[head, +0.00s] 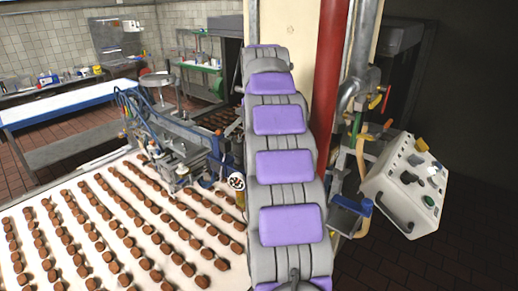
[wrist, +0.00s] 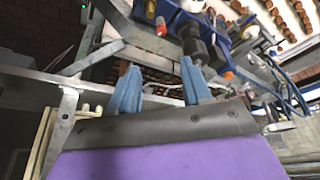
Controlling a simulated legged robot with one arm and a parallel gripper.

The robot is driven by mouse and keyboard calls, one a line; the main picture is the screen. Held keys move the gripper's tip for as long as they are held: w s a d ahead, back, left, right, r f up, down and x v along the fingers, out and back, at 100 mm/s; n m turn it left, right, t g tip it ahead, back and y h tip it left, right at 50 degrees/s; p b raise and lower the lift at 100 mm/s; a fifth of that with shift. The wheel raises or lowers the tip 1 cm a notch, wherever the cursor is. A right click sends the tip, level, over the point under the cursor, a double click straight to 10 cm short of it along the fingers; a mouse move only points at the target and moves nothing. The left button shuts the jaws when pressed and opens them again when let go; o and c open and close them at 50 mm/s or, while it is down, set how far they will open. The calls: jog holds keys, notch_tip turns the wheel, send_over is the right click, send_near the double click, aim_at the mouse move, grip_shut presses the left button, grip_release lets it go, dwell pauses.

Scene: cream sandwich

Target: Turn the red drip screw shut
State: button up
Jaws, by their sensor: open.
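My gripper (wrist: 159,68) shows in the wrist view as two blue fingers, spread apart with nothing between them. A blue dispensing body (wrist: 188,22) with dark fittings is just beyond and above the fingertips. It carries a small red-orange knob (wrist: 161,27) on its left and an orange-red tip (wrist: 229,75) at its lower right. I cannot tell for certain which of these is the red drip screw. Neither is between the fingers. In the head view the gripper is hidden behind my purple-padded arm, and the drip screw cannot be made out.
A white conveyor (head: 135,234) with rows of brown biscuits lies at the left. The cream machine (head: 180,150) with blue hoses stands over its far end. A red pipe (head: 328,75) and a white control box (head: 403,190) are right of my arm. Metal framing (wrist: 66,105) crowds the gripper.

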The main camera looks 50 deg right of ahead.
jog(key=x, duration=0.4)
jog(key=d+p+x, duration=0.1)
jog(key=x, duration=0.4)
jog(key=p+x, duration=0.1)
jog(key=x, duration=0.4)
jog(key=shift+d+r, duration=0.2)
jog(key=shift+w+a+f, duration=0.2)
jog(key=shift+a+f, duration=0.15)
jog(key=shift+f, duration=0.2)
jog(key=shift+w+a+f, duration=0.25)
jog(key=shift+a+f, duration=0.1)
jog(key=shift+f, duration=0.15)
jog(key=shift+a, duration=0.6)
jog(key=shift+d+f, duration=0.2)
jog(key=shift+d, duration=0.4)
jog(key=shift+d+f, duration=0.2)
jog(key=shift+d, duration=0.35)
jog(key=shift+c, duration=1)
jog(key=shift+d, duration=0.25)
jog(key=shift+c, duration=0.9)
jog(key=shift+w, duration=0.1)
jog(key=shift+c, duration=0.6)
jog(key=shift+a, duration=0.6)
jog(key=c, duration=0.3)
jog(key=shift+a+r, duration=0.1)
grip_shut()
